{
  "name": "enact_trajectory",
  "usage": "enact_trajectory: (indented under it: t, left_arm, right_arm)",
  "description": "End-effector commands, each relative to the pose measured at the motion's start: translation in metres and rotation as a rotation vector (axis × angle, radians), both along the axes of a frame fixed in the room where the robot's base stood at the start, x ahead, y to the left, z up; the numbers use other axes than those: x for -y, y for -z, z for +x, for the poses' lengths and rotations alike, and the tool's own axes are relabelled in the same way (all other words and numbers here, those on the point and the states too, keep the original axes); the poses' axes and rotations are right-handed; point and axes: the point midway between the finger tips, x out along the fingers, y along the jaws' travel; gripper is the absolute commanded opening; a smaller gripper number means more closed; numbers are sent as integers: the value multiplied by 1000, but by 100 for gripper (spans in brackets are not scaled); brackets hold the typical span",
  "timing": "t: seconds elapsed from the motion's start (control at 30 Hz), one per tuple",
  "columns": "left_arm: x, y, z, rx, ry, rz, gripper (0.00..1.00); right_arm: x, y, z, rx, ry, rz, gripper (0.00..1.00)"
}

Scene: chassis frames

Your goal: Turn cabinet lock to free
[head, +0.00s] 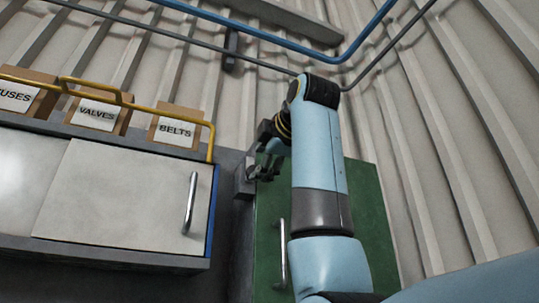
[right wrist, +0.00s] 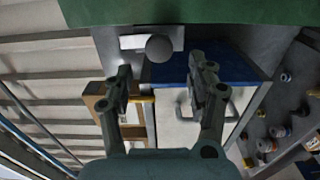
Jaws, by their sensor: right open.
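The green cabinet (head: 318,230) stands right of centre in the head view, with a vertical bar handle (head: 283,252) on its door. In the right wrist view, a round grey knob (right wrist: 158,48) sits on a pale plate (right wrist: 128,42) by the green cabinet edge (right wrist: 225,12). I take it for the lock. My right gripper (head: 258,170) is at the cabinet's upper left edge. In the right wrist view its fingers (right wrist: 160,75) are apart and empty, with the knob between and beyond their tips. Contact cannot be told. My left gripper is out of view.
A white cabinet (head: 120,195) with a handle stands left. On top are a yellow rail (head: 90,92) and boxes, including valves (head: 98,115) and belts (head: 176,130). Blue and grey pipes (head: 300,52) run along the corrugated wall. My right arm hides part of the green cabinet.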

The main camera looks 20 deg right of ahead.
Motion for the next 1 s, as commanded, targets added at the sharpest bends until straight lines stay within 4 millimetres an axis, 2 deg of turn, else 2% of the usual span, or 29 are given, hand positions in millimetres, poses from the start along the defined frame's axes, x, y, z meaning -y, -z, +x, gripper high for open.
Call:
enact_trajectory:
  t: [0.1,0.3,1.0]
  left_arm:
    - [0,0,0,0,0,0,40]
    - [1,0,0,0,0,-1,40]
    - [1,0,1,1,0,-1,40]
  right_arm:
    - [0,0,-25,3,-1,1,57]
    - [1,0,-47,0,-1,0,57]
    - [2,4,-49,-7,0,6,57]
